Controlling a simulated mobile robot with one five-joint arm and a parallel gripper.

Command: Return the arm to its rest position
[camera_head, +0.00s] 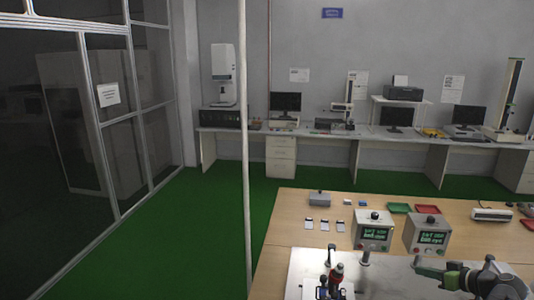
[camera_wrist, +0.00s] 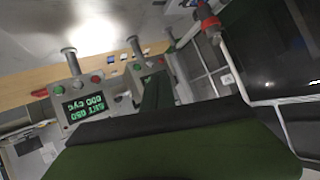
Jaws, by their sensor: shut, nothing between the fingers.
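My gripper (camera_head: 424,268) is at the lower right of the head view, with green and dark parts pointing left. It is shut and empty. It hovers near the front of the wooden table (camera_head: 290,237), in front of two grey boxes. My arm shows as grey links at the lower right. The wrist view is tilted, and a large dark green part of my gripper fills its lower half, hiding what lies behind it.
The left grey box (camera_head: 373,231) and right grey box (camera_head: 427,235) have lit displays. A small red-and-black device (camera_head: 336,277) and a metal post (camera_head: 365,257) stand near the front. A thin pole (camera_head: 245,150) rises left of the table. Green floor (camera_head: 180,240) lies open farther left.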

